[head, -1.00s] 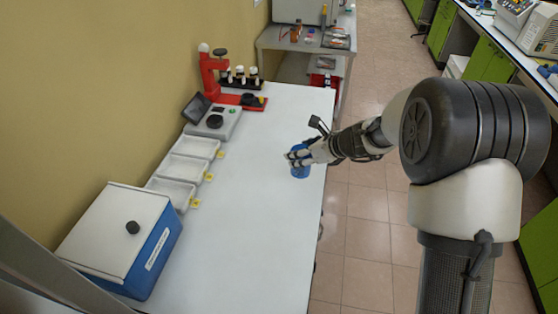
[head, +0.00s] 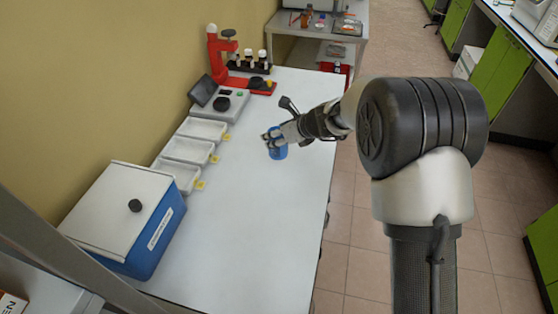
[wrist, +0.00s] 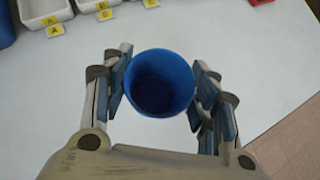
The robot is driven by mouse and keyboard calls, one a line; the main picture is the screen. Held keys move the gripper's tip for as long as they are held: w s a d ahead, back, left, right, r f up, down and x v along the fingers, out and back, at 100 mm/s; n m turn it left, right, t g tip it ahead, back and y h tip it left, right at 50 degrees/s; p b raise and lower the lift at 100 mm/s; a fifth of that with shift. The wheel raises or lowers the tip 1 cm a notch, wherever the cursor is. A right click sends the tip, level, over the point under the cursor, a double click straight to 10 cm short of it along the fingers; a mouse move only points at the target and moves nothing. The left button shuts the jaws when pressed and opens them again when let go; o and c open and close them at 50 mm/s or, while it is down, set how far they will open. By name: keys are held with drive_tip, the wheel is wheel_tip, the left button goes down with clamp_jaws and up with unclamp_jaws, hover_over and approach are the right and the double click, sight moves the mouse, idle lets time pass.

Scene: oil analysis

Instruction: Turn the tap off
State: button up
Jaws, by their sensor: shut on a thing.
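No tap shows clearly in either view. My gripper (head: 272,137) is shut on a blue cup (head: 278,152) above the right part of the white table. In the wrist view the cup (wrist: 160,83) sits between the two fingers of my gripper (wrist: 163,88), with its open mouth toward the camera. The inside of the cup looks dark, and I cannot tell whether it holds anything.
A blue box with a white lid (head: 118,205) stands at the table's (head: 235,235) near left. Several white trays (head: 187,149) with yellow tags, a grey device (head: 222,100) and a red stand (head: 216,55) line the wall. The table's middle is clear.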

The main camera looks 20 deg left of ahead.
sight(279, 154)
wheel_tip(279, 154, down, 9)
drive_tip(key=b, duration=0.3)
drive_tip(key=shift+r, duration=0.1)
drive_tip(key=shift+b, duration=0.4)
drive_tip(key=o, duration=1)
drive_tip(key=shift+r+p, duration=0.15)
drive_tip(key=shift+p, duration=0.15)
drive_tip(key=p+v, duration=0.2)
drive_tip(key=v, duration=0.9)
drive_tip(key=shift+s+d+r, duration=0.15)
drive_tip(key=shift+s+d, duration=0.05)
drive_tip(key=shift+d, duration=0.15)
